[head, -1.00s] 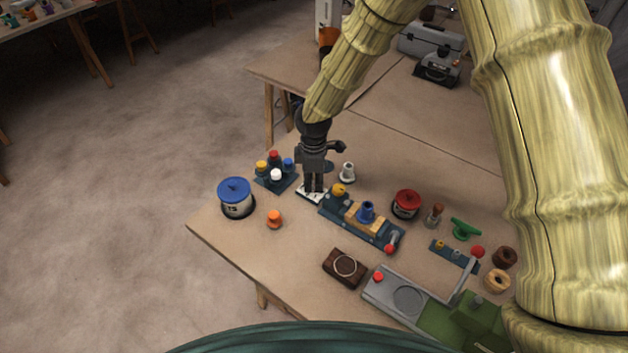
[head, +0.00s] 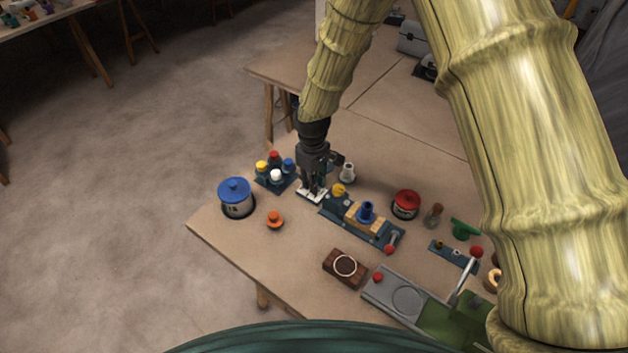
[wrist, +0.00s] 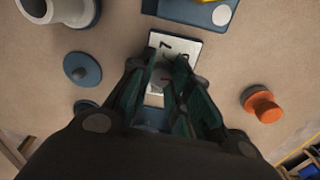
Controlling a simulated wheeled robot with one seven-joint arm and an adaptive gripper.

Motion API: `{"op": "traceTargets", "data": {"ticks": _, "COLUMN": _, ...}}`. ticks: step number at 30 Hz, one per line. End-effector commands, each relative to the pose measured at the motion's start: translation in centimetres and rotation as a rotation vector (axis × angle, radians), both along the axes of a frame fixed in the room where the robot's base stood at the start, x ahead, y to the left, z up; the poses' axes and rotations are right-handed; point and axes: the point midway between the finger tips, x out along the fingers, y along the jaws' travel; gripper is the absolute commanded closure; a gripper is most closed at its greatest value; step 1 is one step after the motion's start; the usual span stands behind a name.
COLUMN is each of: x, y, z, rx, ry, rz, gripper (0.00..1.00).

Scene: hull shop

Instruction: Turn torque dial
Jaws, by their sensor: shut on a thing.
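The torque dial shows in the wrist view as a small grey knob (wrist: 163,77) with a red mark, on a white plate (wrist: 183,46) with dark markings. My gripper (wrist: 165,82) is over the plate with its dark fingers shut on the knob from both sides. In the head view my gripper (head: 312,190) points down at the white plate (head: 304,196), at the left end of the blue fixture. The fingers hide most of the dial there.
A blue fixture (head: 352,224) with a yellow knob lies right of the plate. A blue-lidded pot (head: 236,198), an orange knob (head: 274,220) and a rack of coloured caps (head: 273,180) stand left. A brown block (head: 345,268) lies in front. Bare tabletop lies between.

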Motion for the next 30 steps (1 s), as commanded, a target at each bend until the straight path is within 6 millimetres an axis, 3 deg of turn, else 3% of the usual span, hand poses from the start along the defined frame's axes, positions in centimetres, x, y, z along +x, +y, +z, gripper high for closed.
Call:
{"op": "traceTargets", "data": {"ticks": 21, "x": 0.11, "y": -0.03, "z": 0.08, "rx": 0.001, "ry": -0.002, "rz": -0.087, "gripper": 1.0}}
{"op": "traceTargets", "data": {"ticks": 22, "x": 0.11, "y": -0.03, "z": 0.08, "rx": 0.001, "ry": -0.002, "rz": -0.087, "gripper": 0.79}}
{"op": "traceTargets", "data": {"ticks": 25, "x": 0.11, "y": -0.03, "z": 0.08, "rx": 0.001, "ry": -0.002, "rz": -0.087, "gripper": 0.61}}
{"op": "traceTargets", "data": {"ticks": 30, "x": 0.06, "y": -0.01, "z": 0.04, "rx": 0.0, "ry": -0.001, "rz": -0.086, "gripper": 0.57}}
